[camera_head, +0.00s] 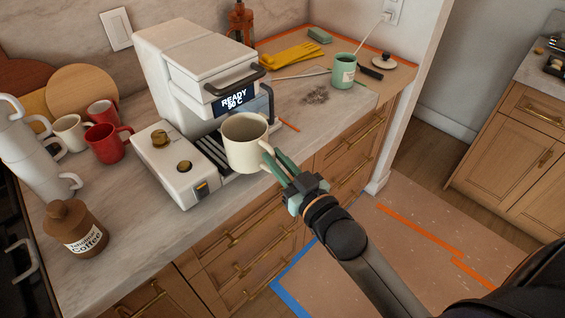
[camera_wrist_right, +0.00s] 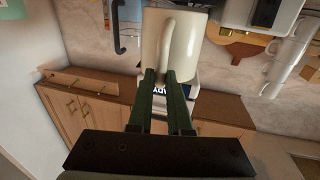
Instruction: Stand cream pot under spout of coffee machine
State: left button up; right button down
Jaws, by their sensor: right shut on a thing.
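The cream pot (camera_head: 243,142) looks like a cream mug with a handle, upright and seemingly empty. My right gripper (camera_head: 272,160) is shut on its handle from the right. The pot also shows in the right wrist view (camera_wrist_right: 183,50), its handle between the green fingers (camera_wrist_right: 165,80). The white coffee machine (camera_head: 187,62) stands on the counter with a display reading READY. The pot is in front of the machine, by the dark slatted drip tray (camera_head: 211,152); I cannot tell whether it touches it. The spout is hidden. My left gripper is not in view.
Left of the machine are red mugs (camera_head: 105,142), a cream mug (camera_head: 70,132), stacked white cups (camera_head: 38,160) and a brown coffee jar (camera_head: 76,230).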

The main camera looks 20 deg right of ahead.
jog(key=shift+w+a+r, duration=0.1)
jog(key=shift+w+a, duration=0.45)
jog(key=shift+w, duration=0.95)
jog(key=shift+w+a+r, duration=0.1)
jog(key=shift+w+a, duration=0.4)
jog(key=shift+w, duration=0.95)
jog(key=shift+w+a, duration=0.55)
jog(key=shift+w, duration=0.95)
jog(key=shift+f+b, duration=0.5)
jog(key=shift+f, duration=0.45)
jog(key=c, duration=0.8)
grip_release()
jog(key=shift+o, duration=0.2)
jog(key=shift+f, duration=0.2)
jog(key=s+d+b, duration=0.1)
jog(key=s+d, duration=0.1)
jog(key=s, duration=1)
jog(key=shift+s+b, duration=0.25)
jog(key=shift+b, duration=0.05)
jog(key=shift+a+r, duration=0.1)
